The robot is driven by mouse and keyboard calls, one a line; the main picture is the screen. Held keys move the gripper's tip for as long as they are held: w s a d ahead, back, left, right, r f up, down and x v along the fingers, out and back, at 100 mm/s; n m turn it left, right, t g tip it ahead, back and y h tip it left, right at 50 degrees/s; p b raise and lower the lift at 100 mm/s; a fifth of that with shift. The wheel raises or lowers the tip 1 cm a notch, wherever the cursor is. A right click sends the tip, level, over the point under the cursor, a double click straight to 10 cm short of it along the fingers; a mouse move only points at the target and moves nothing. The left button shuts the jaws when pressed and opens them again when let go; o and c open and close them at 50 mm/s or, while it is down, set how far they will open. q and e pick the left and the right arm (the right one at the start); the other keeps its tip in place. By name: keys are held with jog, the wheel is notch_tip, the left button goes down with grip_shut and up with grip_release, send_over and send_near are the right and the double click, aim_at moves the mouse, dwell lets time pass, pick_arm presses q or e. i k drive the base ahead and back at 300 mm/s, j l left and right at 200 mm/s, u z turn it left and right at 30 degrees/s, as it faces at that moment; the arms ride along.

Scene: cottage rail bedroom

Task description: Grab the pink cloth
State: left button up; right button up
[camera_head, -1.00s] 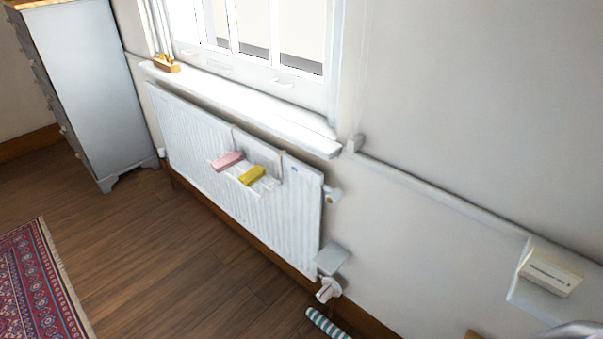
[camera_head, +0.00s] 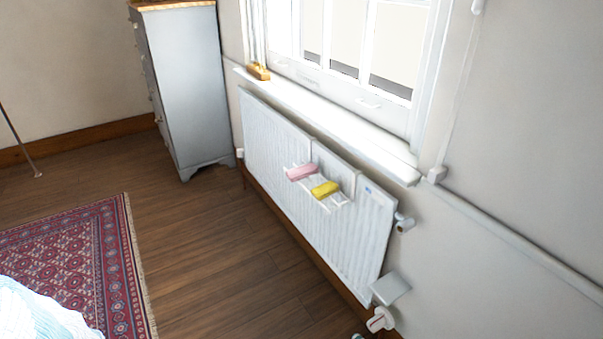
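The pink cloth (camera_head: 302,172) is a small folded piece lying on a white wire rack (camera_head: 335,203) that hangs on the front of the white radiator (camera_head: 262,143). A yellow cloth (camera_head: 325,189) lies on the same rack, just to the right of the pink one. Neither of my grippers shows in the head view.
A window sill (camera_head: 330,122) juts out above the radiator, with a small wooden object (camera_head: 259,71) at its left end. A grey chest of drawers (camera_head: 187,88) stands at the left. The wooden floor (camera_head: 215,255) is clear between the radiator and the red rug (camera_head: 75,262).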

aim_at(295, 175)
jog(key=i+z, duration=0.1)
jog(key=z, duration=0.3)
jog(key=i+j+z, duration=0.1)
jog(key=z, duration=0.3)
jog(key=i+j+z, duration=0.2)
jog(key=j, duration=0.15)
jog(key=i+j+z, duration=0.2)
jog(key=j, duration=0.2)
jog(key=i+j, duration=0.15)
jog(key=j, duration=0.2)
jog(key=i+j, duration=0.15)
jog(key=j, duration=0.2)
jog(key=i+j+z, duration=0.1)
jog(key=j, duration=0.25)
jog(key=i+j, duration=0.2)
jog(key=j, duration=0.15)
